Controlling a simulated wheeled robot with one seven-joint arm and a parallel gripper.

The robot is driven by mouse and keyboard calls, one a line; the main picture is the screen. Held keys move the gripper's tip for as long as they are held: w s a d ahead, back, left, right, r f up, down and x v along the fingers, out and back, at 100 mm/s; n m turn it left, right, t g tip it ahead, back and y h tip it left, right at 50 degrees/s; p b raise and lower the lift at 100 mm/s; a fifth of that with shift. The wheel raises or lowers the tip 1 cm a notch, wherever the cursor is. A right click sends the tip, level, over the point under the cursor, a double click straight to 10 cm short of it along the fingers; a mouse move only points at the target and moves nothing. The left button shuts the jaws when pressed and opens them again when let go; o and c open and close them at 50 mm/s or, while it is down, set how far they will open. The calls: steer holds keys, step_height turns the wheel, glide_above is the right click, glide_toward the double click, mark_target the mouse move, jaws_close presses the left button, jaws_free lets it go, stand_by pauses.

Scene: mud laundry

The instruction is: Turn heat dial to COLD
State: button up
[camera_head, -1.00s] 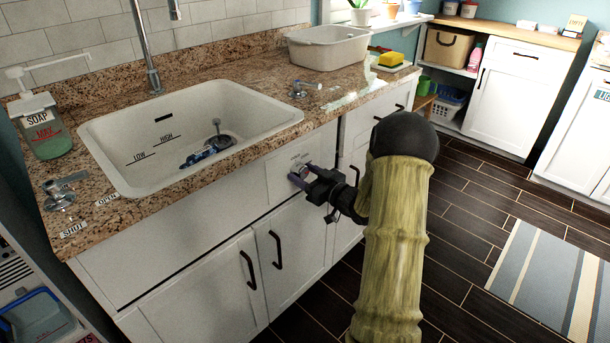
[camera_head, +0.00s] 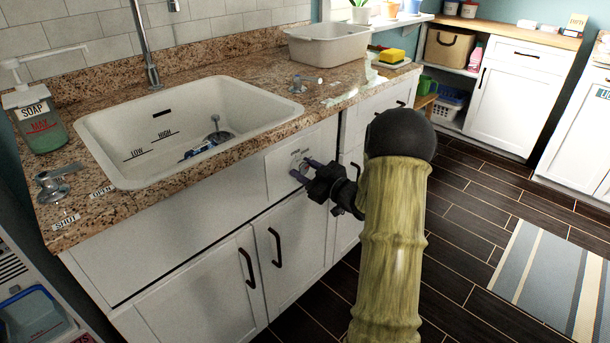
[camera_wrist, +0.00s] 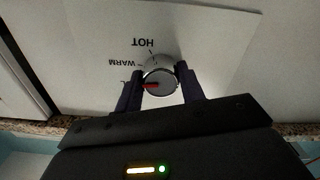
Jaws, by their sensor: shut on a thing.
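The round heat dial (camera_wrist: 160,80) with a red pointer mark sits on a white panel (camera_wrist: 205,45) below the sink. In the wrist view the panel is upside down, with HOT and WARM readable. A third label beside the dial is mostly hidden by the left finger. The red mark points left, toward that hidden label. My gripper (camera_wrist: 160,86) is shut on the dial, one dark finger on each side. In the head view my gripper (camera_head: 304,169) is at the panel, and the dial is small and partly covered.
The white sink (camera_head: 100,125) is set in the granite counter (camera_head: 225,65) above the panel. Cabinet doors with dark handles (camera_head: 275,248) are below. A striped rug (camera_head: 555,280) lies on the dark floor (camera_head: 450,210) at the right, which is otherwise open.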

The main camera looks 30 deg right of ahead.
steer(key=n+b, duration=0.2)
steer(key=n, duration=0.1)
steer(key=n+b, duration=0.1)
steer(key=b, duration=0.1)
steer(key=shift+f+n, duration=0.3)
steer(key=n+b, duration=0.4)
steer(key=b, duration=0.1)
steer(key=shift+n, duration=0.3)
steer(key=n+b, duration=0.4)
steer(key=b, duration=0.1)
steer(key=shift+d, duration=0.1)
steer(key=n+b, duration=0.3)
steer(key=shift+r, duration=0.25)
steer(key=shift+n, duration=0.3)
steer(key=o, duration=1)
steer(key=shift+r, duration=0.1)
steer(key=shift+s, duration=0.1)
